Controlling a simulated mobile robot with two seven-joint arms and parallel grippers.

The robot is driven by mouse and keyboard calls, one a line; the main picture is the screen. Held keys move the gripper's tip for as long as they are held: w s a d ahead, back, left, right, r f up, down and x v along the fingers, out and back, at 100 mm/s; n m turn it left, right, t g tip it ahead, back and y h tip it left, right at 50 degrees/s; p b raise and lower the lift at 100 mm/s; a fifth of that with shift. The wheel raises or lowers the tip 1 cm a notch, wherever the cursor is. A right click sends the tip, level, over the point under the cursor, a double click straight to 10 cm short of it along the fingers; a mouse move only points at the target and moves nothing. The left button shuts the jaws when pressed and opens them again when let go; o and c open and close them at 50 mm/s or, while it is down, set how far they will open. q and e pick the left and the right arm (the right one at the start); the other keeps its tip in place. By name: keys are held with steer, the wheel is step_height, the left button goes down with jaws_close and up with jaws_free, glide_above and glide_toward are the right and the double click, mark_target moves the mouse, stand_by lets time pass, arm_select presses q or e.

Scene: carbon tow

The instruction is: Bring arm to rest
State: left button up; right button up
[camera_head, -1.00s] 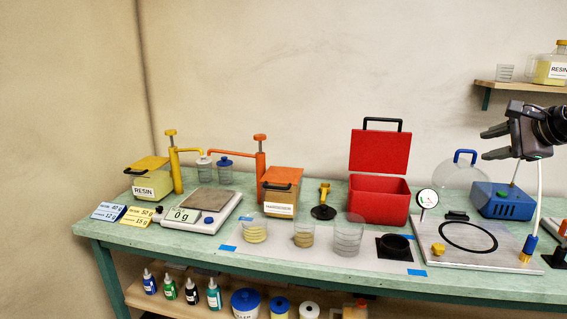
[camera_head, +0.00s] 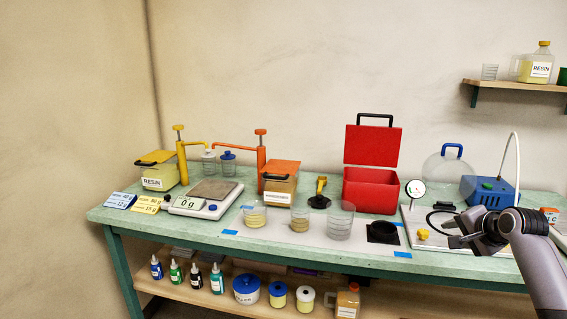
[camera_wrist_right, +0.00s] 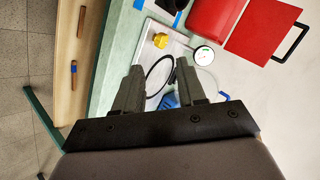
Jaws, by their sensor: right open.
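My right gripper (camera_head: 452,233) is open and empty in the head view. It hangs over the front right of the bench, in front of the metal plate with the black ring. In the right wrist view its two fingers (camera_wrist_right: 155,92) stand apart with nothing between them. The metal plate (camera_wrist_right: 182,48) with its yellow knob (camera_wrist_right: 160,40) lies beyond the fingertips there. My right forearm comes in from the lower right of the head view and hides part of the plate. My left gripper is not in view.
The green bench (camera_head: 130,215) carries an open red box (camera_head: 372,190), a scale (camera_head: 202,205), clear cups (camera_head: 340,222), a dial gauge (camera_head: 415,189) and a blue pump (camera_head: 490,190). Bottles stand on the lower shelf (camera_head: 235,300). A wall shelf (camera_head: 520,84) is at upper right.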

steer(key=s+a+f+n, duration=0.45)
steer(key=s+f, duration=0.25)
steer(key=f, duration=0.4)
steer(key=s+a+f+n, duration=0.3)
steer(key=s+a+f, duration=0.25)
steer(key=f, duration=0.45)
steer(key=s+a+f+n, duration=0.2)
steer(key=s+a, duration=0.1)
steer(key=s, duration=0.5)
steer(key=s+a+f+n+y, duration=0.1)
steer(key=s+a+f+n, duration=0.1)
steer(key=s, duration=0.6)
steer(key=s+a+f+n, duration=0.2)
steer(key=s+a, duration=0.3)
steer(key=s, duration=0.3)
steer(key=shift+s+a+n+y, duration=0.25)
steer(key=shift+a+n+y, duration=0.15)
steer(key=shift+n, duration=0.45)
